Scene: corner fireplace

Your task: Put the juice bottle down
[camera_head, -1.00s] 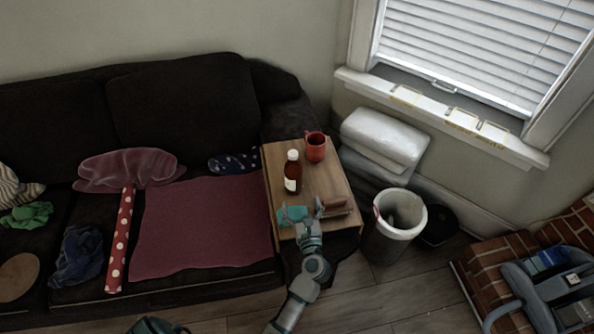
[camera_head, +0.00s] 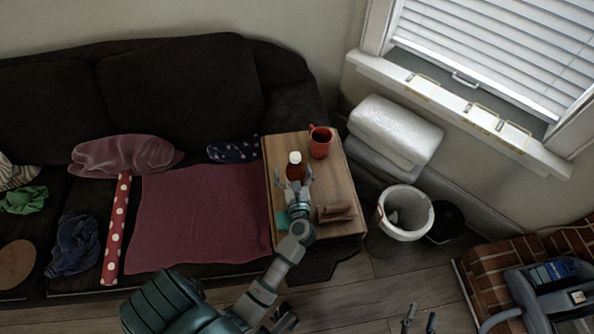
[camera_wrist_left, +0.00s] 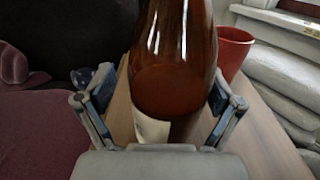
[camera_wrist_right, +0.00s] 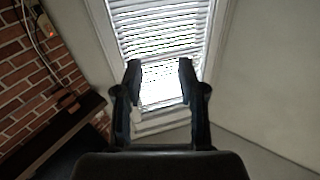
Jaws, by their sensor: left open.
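The brown juice bottle (camera_head: 295,172) with its white cap stands upright on the wooden side table (camera_head: 338,178) by the sofa arm. My left gripper (camera_head: 294,186) is at the bottle's near side and hides its lower part in the head view. In the left wrist view the bottle (camera_wrist_left: 176,70) and part of its pale label show between the spread fingers, which are open on both sides of it. My right gripper (camera_head: 419,321) is low at the bottom edge of the head view, far from the table. Its fingers are apart and empty in the right wrist view (camera_wrist_right: 158,75).
A red mug (camera_head: 320,143) stands behind and right of the bottle. A brown object (camera_head: 337,212) and a teal item (camera_head: 282,218) lie at the table's near end. A white bin (camera_head: 403,213) stands right of the table. The table's right side is mostly clear.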

